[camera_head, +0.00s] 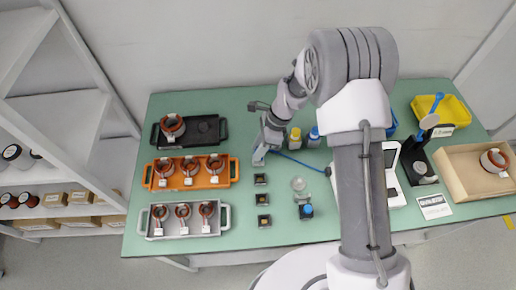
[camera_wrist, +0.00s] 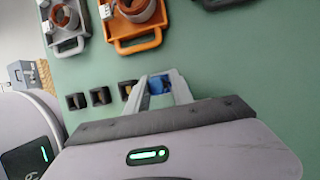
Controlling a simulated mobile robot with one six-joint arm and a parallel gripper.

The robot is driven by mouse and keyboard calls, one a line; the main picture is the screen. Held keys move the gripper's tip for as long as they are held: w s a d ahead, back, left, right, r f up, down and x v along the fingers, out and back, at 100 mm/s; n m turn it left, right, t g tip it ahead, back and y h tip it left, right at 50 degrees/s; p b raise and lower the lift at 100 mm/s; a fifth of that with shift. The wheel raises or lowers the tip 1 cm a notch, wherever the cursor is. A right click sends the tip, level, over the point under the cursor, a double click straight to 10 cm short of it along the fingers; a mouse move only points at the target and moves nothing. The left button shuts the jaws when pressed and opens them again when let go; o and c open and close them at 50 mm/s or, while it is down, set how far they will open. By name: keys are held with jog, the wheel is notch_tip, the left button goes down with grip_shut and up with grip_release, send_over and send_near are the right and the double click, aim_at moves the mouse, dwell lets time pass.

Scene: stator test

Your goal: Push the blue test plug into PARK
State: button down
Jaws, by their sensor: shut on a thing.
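My gripper (camera_head: 259,160) is low over the middle of the green table, beyond a row of three small black sockets. In the wrist view my gripper (camera_wrist: 160,86) is shut on the blue test plug (camera_wrist: 158,84), which shows as a blue patch between the fingers. A blue cable (camera_head: 300,162) runs right from the gripper. The sockets are a far one (camera_head: 261,180), a middle one (camera_head: 262,200) and a near one (camera_head: 264,220); the far one also shows just left of the fingers in the wrist view (camera_wrist: 127,88). I cannot read which is PARK.
Left of the sockets are a black tray (camera_head: 208,130), an orange tray (camera_head: 219,181) and a grey tray (camera_head: 225,217) with copper-coloured stators. A blue-topped black block (camera_head: 306,211) stands right of the sockets.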

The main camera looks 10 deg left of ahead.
jog(key=shift+f+b, duration=0.3)
jog(key=shift+f, duration=0.15)
jog(key=c, duration=1)
grip_release()
jog(key=shift+r, duration=0.1)
jog(key=p+v, duration=0.4)
jog(key=v, duration=1.3)
jog(key=shift+w+d+r+p, duration=0.1)
jog(key=shift+w+p, duration=0.05)
jog(key=shift+p, duration=0.15)
